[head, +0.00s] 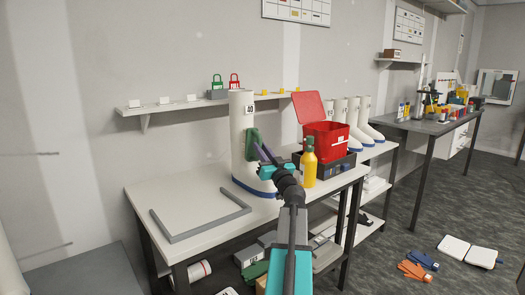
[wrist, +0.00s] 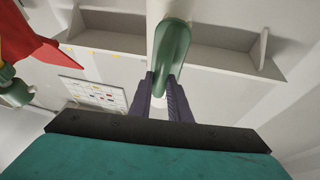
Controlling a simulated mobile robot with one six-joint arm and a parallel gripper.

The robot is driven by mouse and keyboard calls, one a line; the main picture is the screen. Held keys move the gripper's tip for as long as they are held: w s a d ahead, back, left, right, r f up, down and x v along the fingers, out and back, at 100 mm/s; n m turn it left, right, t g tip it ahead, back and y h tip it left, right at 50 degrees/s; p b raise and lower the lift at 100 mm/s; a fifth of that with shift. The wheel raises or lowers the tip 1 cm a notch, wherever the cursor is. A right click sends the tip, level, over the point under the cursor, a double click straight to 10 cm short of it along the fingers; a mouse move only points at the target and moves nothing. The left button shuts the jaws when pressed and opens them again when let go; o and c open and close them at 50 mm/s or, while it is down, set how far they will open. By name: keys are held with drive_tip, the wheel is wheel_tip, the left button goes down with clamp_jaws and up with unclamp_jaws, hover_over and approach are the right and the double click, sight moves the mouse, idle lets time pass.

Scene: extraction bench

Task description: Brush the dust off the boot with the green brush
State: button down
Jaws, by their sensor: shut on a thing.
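The white boot (head: 239,115) stands upright on the white bench (head: 165,187). In the wrist view the brush (wrist: 173,50) sits between the two dark fingers of my gripper (wrist: 165,85). Dust on the boot is too small to make out.
A yellow bottle (head: 309,163) and an open red box (head: 326,138) stand close right of the boot. More white boots (head: 352,117) stand behind them. A grey open frame (head: 203,225) lies on the bench's front left. A wall shelf (head: 165,107) runs behind the boot.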

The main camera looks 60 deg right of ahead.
drive_tip(key=shift+s+a+b, duration=0.25)
drive_tip(key=shift+s+b, duration=0.1)
drive_tip(key=shift+s, duration=0.6)
drive_tip(key=shift+s+a+b, duration=0.3)
drive_tip(key=shift+s+b, duration=0.1)
drive_tip(key=shift+s, duration=0.55)
drive_tip(key=shift+s+a+b, duration=0.25)
drive_tip(key=shift+s+b, duration=0.1)
drive_tip(key=shift+s, duration=0.6)
drive_tip(key=s+b, duration=0.1)
drive_tip(key=s+a+b, duration=0.1)
drive_tip(key=s, duration=0.1)
drive_tip(key=shift+b, duration=0.35)
drive_tip(key=shift+d, duration=0.15)
